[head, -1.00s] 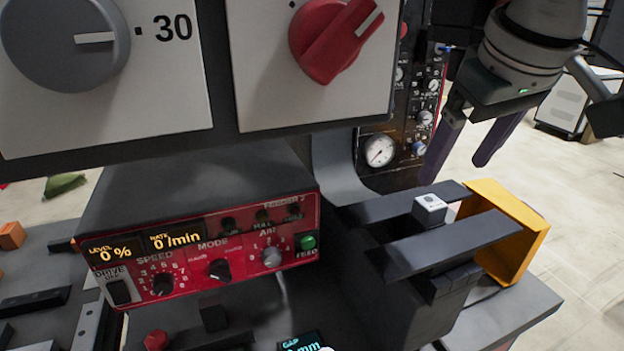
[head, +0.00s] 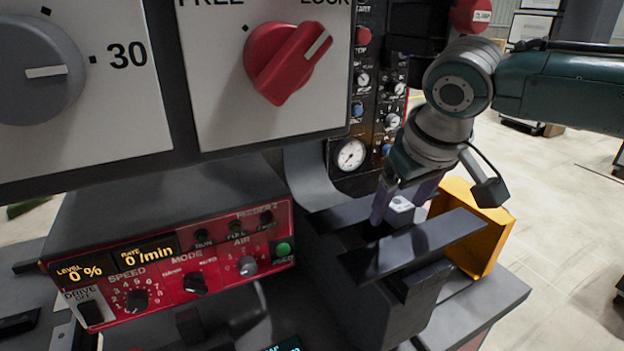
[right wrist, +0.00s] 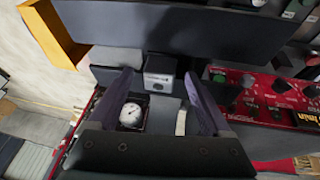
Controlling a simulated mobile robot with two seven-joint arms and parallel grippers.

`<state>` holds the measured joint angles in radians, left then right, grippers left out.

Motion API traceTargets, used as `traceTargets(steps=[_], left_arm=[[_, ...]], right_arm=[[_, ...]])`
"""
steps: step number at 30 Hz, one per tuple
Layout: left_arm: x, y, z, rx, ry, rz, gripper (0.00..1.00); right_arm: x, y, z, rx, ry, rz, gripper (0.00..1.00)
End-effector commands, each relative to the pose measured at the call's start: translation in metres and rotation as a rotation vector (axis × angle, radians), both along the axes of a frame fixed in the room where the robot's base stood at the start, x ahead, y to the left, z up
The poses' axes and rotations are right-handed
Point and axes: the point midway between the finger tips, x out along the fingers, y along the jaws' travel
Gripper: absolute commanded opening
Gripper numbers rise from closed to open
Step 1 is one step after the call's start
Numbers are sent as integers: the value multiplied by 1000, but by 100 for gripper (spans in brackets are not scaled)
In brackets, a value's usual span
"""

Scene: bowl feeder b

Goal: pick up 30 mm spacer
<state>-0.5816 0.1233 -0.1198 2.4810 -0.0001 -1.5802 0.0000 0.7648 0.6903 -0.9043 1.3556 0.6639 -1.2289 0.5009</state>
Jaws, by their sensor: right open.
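A small whitish-grey block (head: 400,204), which looks like the spacer, sits between two dark rails. In the right wrist view the block (right wrist: 160,72) has a dark marking on one face and lies between and just beyond my fingertips. My right gripper (head: 403,207) is open, its two purple-grey fingers pointing down on either side of the block. The right wrist view shows a gap between each finger and the block, so it is not held. The near finger covers part of the near scene in the head view. My left gripper is not in view.
The dark rails (head: 428,243) run close beside the fingers. A yellow bracket (head: 492,240) stands at the right end. A red control panel (head: 170,268) is at left, with a large panel bearing a red knob (head: 288,62) above. A gauge (head: 351,155) is behind.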

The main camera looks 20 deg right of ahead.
Motion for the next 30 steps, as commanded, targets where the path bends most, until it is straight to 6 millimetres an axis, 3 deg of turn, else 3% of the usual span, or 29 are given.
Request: traceTargets(steps=[3, 25, 30], left_arm=[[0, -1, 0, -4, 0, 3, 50], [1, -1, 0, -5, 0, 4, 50], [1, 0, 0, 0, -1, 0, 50]], right_arm=[[0, 0, 0, 1, -1, 1, 82], [0, 0, 0, 1, 0, 0, 0], [0, 0, 1, 1, 0, 0, 0]])
